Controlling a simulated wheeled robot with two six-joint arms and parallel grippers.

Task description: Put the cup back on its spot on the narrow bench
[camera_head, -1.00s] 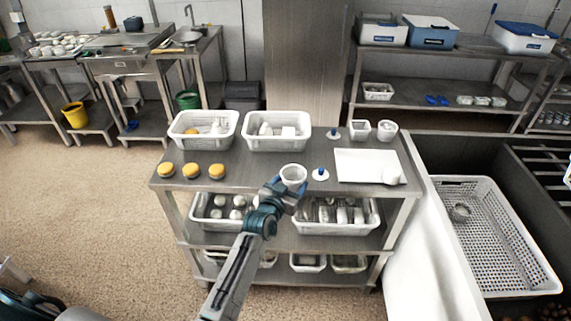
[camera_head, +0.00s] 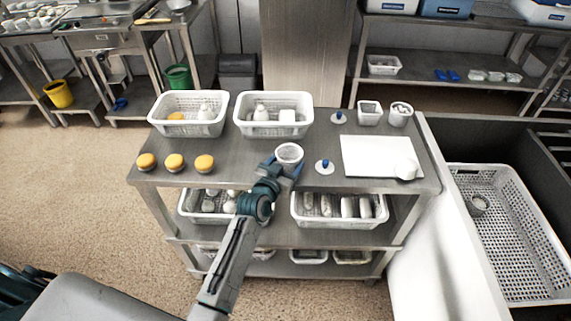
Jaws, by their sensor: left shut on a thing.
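The white cup (camera_head: 289,153) is upright at the front middle of the metal bench (camera_head: 240,160), over its top. My left gripper (camera_head: 281,168) reaches in from the front and is shut on the cup, with its blue fingers at the cup's near side. I cannot tell whether the cup's base touches the bench top. A small white lid with a blue knob (camera_head: 324,167) lies just right of the cup. My right gripper is not in view.
Two white baskets (camera_head: 190,127) stand at the back left and middle. A white board (camera_head: 375,157) with a round white item (camera_head: 405,170) lies at right, with two small containers (camera_head: 370,113) behind. Bare metal lies left of the cup.

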